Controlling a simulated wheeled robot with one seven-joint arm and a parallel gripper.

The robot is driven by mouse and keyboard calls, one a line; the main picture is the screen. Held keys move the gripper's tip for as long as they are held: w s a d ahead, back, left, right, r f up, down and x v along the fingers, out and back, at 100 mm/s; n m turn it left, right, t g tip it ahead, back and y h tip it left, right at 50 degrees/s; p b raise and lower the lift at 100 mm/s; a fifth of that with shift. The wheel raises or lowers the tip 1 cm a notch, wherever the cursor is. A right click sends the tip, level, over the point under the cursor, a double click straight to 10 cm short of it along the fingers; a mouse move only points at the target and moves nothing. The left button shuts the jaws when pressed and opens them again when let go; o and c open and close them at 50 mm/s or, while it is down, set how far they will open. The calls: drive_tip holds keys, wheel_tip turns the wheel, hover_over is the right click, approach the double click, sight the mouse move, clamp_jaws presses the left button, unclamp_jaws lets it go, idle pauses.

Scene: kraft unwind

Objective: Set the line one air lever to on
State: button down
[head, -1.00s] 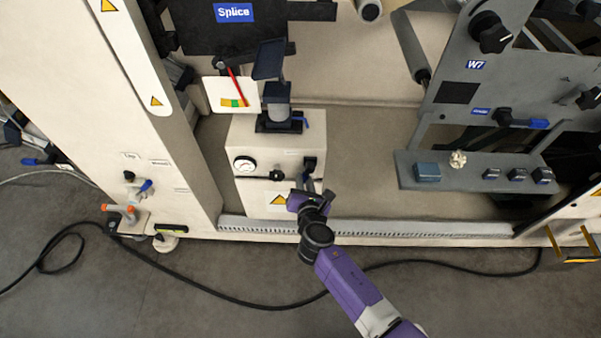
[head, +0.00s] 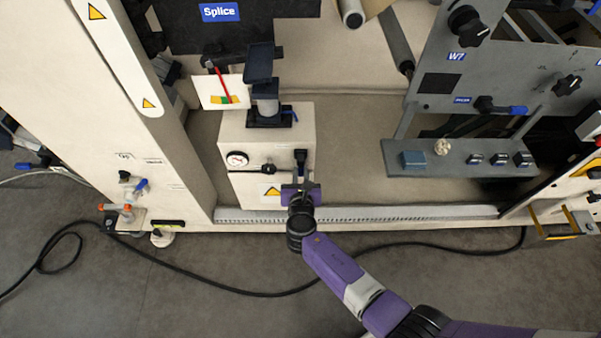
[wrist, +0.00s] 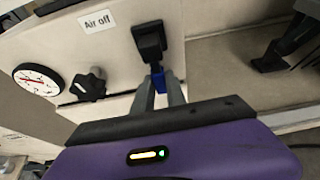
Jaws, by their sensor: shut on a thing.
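The air lever (wrist: 150,40) has a black mount and a blue tip pointing down; it sits on the front of a cream box beside a label (wrist: 97,20) reading "Air off". In the head view, the lever's black mount (head: 301,155) shows just above my gripper (head: 300,180). In the wrist view, my gripper (wrist: 160,95) is shut on the blue tip of the lever, with a finger on each side. The fingers and the purple wrist hide the lower end of the tip.
A round gauge (wrist: 38,80) and a black knob (wrist: 88,86) are left of the lever. A shelf (head: 460,158) with buttons stands to the right in the head view. A black cable (head: 220,282) crosses the floor.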

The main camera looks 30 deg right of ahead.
drive_tip(key=shift+s+d, duration=0.1)
drive_tip(key=c, duration=1.4)
unclamp_jaws()
drive_tip(key=shift+o, duration=0.2)
drive_tip(key=p+v, duration=0.2)
drive_tip(key=v, duration=0.5)
drive_tip(key=shift+s+a, duration=0.2)
drive_tip(key=shift+s, duration=0.1)
drive_tip(key=shift+r, duration=0.1)
